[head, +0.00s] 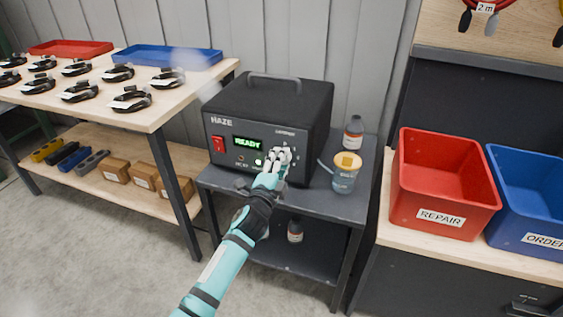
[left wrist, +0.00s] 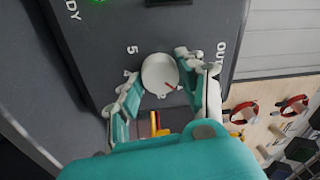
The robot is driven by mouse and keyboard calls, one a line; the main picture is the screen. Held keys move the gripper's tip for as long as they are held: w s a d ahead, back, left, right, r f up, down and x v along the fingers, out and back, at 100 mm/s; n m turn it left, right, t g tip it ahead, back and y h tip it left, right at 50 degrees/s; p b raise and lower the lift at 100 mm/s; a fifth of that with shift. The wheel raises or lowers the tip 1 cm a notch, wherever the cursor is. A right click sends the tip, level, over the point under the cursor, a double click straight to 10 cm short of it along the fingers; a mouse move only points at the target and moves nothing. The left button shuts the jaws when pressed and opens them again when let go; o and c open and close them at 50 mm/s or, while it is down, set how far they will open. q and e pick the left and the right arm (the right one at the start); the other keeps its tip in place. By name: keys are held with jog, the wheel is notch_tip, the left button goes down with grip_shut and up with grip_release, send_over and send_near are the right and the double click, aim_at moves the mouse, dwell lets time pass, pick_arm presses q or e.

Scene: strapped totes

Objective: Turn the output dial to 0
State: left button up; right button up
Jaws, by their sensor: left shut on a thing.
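The output dial (left wrist: 158,70) is a round white knob with a short red mark, on the dark front panel of the haze machine (head: 228,160). In the left wrist view the red mark points toward the lower right, away from the printed 5. My left gripper (head: 281,157) is at the right part of the panel, its fingers on either side of the dial. It also shows in the left wrist view (left wrist: 157,80), shut on the dial. In the head view the fingers hide the dial and most of its scale. My right gripper is not in view.
The machine's display reads READY, with a red switch (head: 218,144) at left. A blue-liquid jar with an orange lid (head: 347,162) and a bottle (head: 353,135) stand right of it on the dark cart (head: 330,208). A red REPAIR bin (head: 440,218) is further right.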

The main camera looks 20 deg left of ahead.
pick_arm(q)
jog(key=shift+n+y+p, duration=0.5)
jog(key=shift+n+p, duration=0.95)
jog(key=shift+n, duration=3.35)
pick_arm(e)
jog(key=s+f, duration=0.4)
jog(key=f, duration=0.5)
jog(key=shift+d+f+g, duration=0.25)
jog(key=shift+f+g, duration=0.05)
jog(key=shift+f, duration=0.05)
pick_arm(q)
jog(key=o, duration=1.2)
jog(key=shift+c, duration=0.2)
jog(key=shift+s, duration=0.1)
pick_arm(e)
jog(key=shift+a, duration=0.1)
pick_arm(q)
jog(key=s, duration=1.1)
jog(key=shift+s+f, duration=0.3)
jog(key=shift+s, duration=0.1)
